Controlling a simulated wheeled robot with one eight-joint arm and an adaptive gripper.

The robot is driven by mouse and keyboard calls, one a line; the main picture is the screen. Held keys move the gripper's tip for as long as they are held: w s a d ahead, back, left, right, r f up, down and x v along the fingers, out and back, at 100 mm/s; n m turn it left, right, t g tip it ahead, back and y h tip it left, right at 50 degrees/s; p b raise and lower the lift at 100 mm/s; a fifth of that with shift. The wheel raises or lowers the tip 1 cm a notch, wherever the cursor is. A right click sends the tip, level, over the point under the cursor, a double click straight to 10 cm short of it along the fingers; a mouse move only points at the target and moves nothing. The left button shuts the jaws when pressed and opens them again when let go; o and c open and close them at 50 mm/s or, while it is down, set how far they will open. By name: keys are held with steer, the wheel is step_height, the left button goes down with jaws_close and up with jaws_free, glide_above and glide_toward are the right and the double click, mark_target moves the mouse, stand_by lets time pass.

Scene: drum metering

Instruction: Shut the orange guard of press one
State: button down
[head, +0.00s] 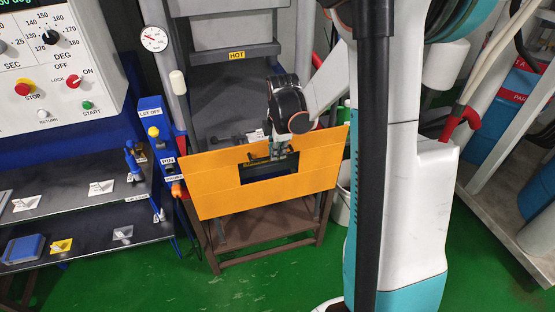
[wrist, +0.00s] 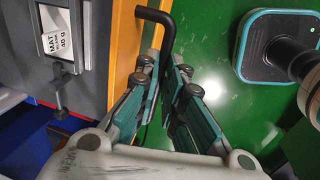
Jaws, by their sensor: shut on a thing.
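The orange guard (head: 215,190) is a wide panel with a rectangular window, standing low across the front of the press (head: 235,30), below its HOT label. Its orange edge (wrist: 121,55) also shows in the wrist view. My gripper (head: 280,150) is at the upper middle of the guard in the head view. In the wrist view my gripper (wrist: 167,68) has its fingers closed around a bent black handle (wrist: 160,17) beside the orange edge. The exact contact at the fingertips is partly hidden by the finger pads.
A blue control post with a yellow button (head: 153,132) stands left of the guard. Shelves (head: 95,222) with small items are further left, under a control panel (head: 60,60). A white bucket (head: 341,205) is behind the guard's right end. Green floor (head: 230,290) is clear in front.

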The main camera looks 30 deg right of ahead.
step_height(320, 180, up, 7)
steer(key=p, duration=0.3)
steer(key=shift+r, duration=0.15)
steer(key=c, duration=2.2)
jaws_free()
steer(key=shift+r, duration=0.2)
steer(key=o, duration=0.4)
steer(key=shift+f, duration=0.2)
steer(key=shift+o, duration=0.6)
steer(key=shift+w+f, duration=0.1)
step_height(320, 180, up, 12)
steer(key=s, duration=0.2)
steer(key=shift+s+a, duration=0.15)
steer(key=shift+a, duration=0.2)
